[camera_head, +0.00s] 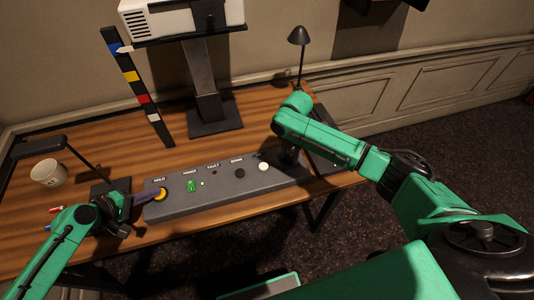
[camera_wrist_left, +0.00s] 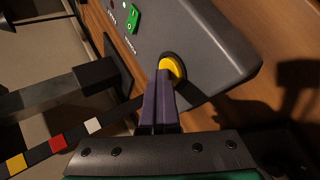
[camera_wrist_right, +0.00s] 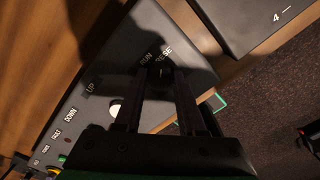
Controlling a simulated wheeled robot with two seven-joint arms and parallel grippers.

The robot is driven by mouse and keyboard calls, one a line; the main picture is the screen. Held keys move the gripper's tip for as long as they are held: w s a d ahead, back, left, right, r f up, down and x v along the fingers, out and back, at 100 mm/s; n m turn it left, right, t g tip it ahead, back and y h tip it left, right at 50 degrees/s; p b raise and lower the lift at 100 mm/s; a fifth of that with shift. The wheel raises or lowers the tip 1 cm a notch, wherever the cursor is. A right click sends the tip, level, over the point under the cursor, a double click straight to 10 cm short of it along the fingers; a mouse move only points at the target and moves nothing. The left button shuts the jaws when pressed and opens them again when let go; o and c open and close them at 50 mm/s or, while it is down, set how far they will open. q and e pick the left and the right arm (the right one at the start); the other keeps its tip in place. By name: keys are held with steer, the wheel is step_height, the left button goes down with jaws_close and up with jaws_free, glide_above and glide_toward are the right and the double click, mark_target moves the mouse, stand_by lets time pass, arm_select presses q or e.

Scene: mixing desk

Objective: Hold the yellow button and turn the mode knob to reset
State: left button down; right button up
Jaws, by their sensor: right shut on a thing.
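The yellow button (camera_head: 160,193) sits at the left end of the grey control panel (camera_head: 215,196). My left gripper (camera_head: 151,197) is shut, with its two purple fingers together. In the left wrist view its tips (camera_wrist_left: 165,75) meet the yellow button (camera_wrist_left: 172,66) and cover part of it. In the right wrist view the dark mode knob (camera_wrist_right: 160,73) is beside the words RUN and RESET. My right gripper (camera_wrist_right: 158,82) is shut on the knob, one finger on each side. Its exact pointer direction is hard to make out. In the head view my right arm hides the knob.
Along the panel are a green switch (camera_head: 191,186), a black control (camera_head: 239,173) and a white button (camera_head: 263,167). A white mug (camera_head: 48,173) and a lamp (camera_head: 298,37) stand on the wooden desk (camera_head: 90,150). A monitor stand (camera_head: 205,90) is behind the panel.

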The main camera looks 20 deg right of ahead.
steer(key=o, duration=0.6)
steer(key=shift+m, duration=0.6)
steer(key=o, duration=0.5)
steer(key=shift+o, duration=0.2)
steer(key=shift+r, duration=0.1)
step_height(320, 180, up, 7)
steer(key=shift+f, duration=0.1)
